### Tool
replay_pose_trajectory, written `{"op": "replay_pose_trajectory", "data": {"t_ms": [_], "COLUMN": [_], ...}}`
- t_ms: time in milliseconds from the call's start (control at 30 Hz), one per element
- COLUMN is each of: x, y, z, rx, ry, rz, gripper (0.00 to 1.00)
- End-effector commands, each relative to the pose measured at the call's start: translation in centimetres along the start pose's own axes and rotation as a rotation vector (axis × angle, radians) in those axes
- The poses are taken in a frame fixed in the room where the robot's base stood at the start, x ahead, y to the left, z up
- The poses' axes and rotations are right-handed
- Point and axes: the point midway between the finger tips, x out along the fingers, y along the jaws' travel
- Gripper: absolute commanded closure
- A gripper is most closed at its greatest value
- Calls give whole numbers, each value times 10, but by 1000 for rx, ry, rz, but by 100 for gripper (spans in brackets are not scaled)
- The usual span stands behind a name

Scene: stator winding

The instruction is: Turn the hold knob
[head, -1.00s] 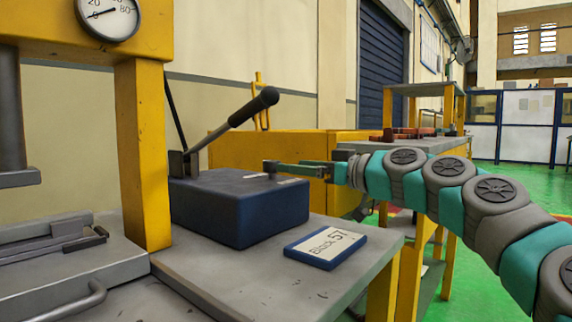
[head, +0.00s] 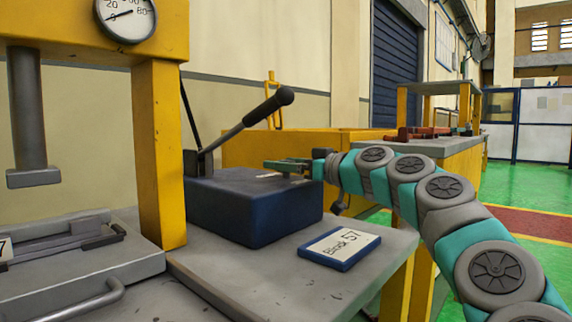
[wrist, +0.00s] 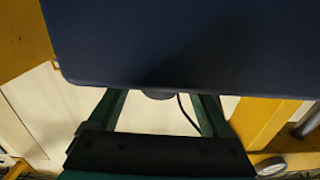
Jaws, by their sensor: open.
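A dark blue box (head: 250,212) with a black-handled lever (head: 245,122) stands on the grey table. My green gripper (head: 282,165) is over the top of the box at its back right, its fingers open. In the wrist view the box (wrist: 180,40) fills the upper part and hides the fingertips. A dark rounded piece (wrist: 158,94), likely the hold knob, shows at the box edge between the two open fingers (wrist: 160,105). Whether a finger touches it I cannot tell. In the head view the knob is hidden behind my gripper.
A yellow press post (head: 160,155) stands at left, with a gauge (head: 125,17) above. A yellow bench (head: 340,143) stands behind. Green floor at right is open.

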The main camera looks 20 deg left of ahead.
Motion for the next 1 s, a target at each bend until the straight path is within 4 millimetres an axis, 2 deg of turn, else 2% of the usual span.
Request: {"op": "replay_pose_trajectory", "data": {"t_ms": [133,833,1000], "x": [0,0,0], "y": [0,0,0], "z": [0,0,0], "rx": [0,0,0], "ry": [0,-1,-1], "rz": [0,0,2], "gripper": [19,98,100]}}
